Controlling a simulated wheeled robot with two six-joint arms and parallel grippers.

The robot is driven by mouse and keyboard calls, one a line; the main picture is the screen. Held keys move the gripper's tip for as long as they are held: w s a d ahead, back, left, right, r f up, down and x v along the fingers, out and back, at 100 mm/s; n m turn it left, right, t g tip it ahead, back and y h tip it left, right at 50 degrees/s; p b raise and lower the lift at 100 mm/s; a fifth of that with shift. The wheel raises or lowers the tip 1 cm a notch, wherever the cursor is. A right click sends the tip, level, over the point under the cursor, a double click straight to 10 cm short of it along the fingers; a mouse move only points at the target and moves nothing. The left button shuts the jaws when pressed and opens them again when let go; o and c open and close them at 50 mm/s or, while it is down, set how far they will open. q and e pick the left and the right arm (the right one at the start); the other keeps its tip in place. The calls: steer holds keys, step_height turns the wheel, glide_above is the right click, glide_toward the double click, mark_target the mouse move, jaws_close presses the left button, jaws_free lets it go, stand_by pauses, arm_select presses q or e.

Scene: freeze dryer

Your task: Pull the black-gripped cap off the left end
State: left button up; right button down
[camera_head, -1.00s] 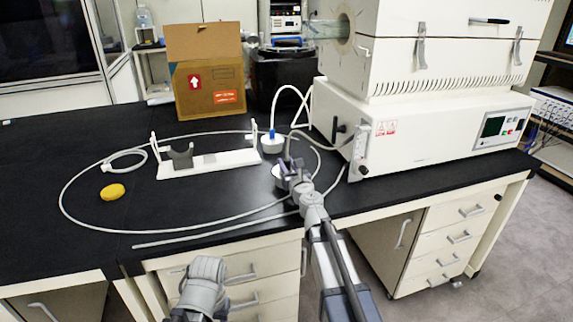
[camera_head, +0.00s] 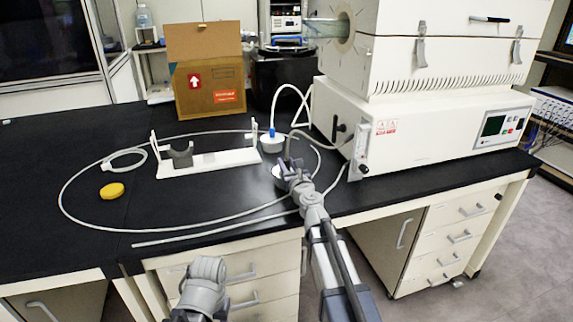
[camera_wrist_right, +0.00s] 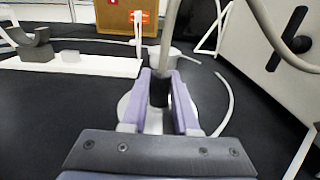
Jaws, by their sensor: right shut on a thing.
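The cap (camera_head: 277,171) is a pale round piece low at the bench, mostly hidden by my right gripper (camera_head: 291,174). In the right wrist view, the purple fingers (camera_wrist_right: 160,100) are closed around its black grip (camera_wrist_right: 159,91), with a grey hose rising from it. The cap's white disc (camera_wrist_right: 125,105) shows behind the fingers; whether it touches the bench I cannot tell. The furnace's glass tube (camera_head: 322,28) sticks out at the furnace's left side, well above the cap. My left arm's grey wrist shows at the bottom; its fingers are not visible.
A white cap with a blue valve (camera_head: 271,143) sits on the black bench. Left of it are a white stand (camera_head: 215,163), a yellow disc (camera_head: 112,191) and a long looped hose (camera_head: 62,195). A cardboard box (camera_head: 208,90) stands behind. The furnace base (camera_head: 430,135) is at the right.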

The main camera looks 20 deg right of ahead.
jaws_free()
stand_by(0.6)
steer(key=shift+s, duration=0.15)
steer(key=s+r+p, duration=0.3)
steer(key=s, duration=0.3)
steer(key=shift+s, duration=0.4)
stand_by(0.8)
steer(key=shift+d+f, duration=0.1)
steer(key=shift+d, duration=0.05)
